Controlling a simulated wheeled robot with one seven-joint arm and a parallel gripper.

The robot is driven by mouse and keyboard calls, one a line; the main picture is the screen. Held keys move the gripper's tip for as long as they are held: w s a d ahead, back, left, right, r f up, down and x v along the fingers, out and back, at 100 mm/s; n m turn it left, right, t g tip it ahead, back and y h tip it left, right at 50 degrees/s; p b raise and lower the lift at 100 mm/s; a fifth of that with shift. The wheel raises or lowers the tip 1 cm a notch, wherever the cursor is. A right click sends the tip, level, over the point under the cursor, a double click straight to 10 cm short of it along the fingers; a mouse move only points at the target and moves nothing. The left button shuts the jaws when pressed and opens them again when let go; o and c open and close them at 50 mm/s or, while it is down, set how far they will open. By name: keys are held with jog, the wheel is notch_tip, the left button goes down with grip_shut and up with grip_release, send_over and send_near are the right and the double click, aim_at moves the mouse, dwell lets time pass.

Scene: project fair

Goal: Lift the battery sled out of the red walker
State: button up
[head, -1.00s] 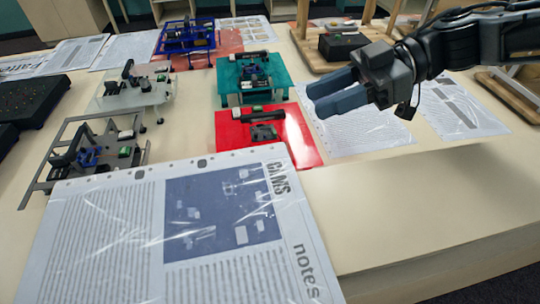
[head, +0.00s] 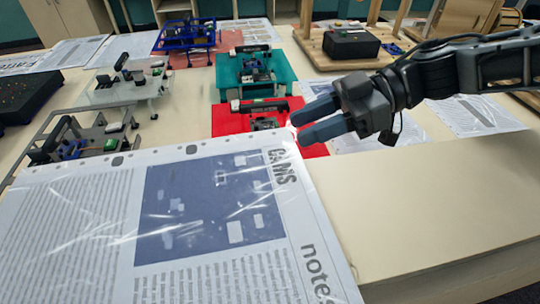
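The red walker (head: 228,121) is a red plate with parts on it, on the table in the middle of the head view. Its near part is hidden behind the notes sheet. A long dark block with a white end (head: 263,106) lies along its far side; it may be the battery sled, but I cannot tell for sure. A dark part (head: 265,124) sits in front of it. My gripper (head: 302,127) comes in from the right, with its fingers pointing left at the red walker's right edge. The fingers look apart, with nothing seen between them.
A large plastic-sleeved notes sheet (head: 290,222) fills the near left. A teal walker (head: 286,76) stands just behind the red one, a clear one (head: 110,95) and a grey-framed one (head: 100,143) to the left, a blue one (head: 187,37) farther back.

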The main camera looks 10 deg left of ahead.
jog(key=x, duration=0.4)
jog(key=shift+s+a+f, duration=0.1)
jog(key=shift+s+f, duration=0.05)
jog(key=shift+f, duration=0.25)
jog(key=shift+c, duration=0.3)
grip_shut()
jog(key=shift+r, duration=0.1)
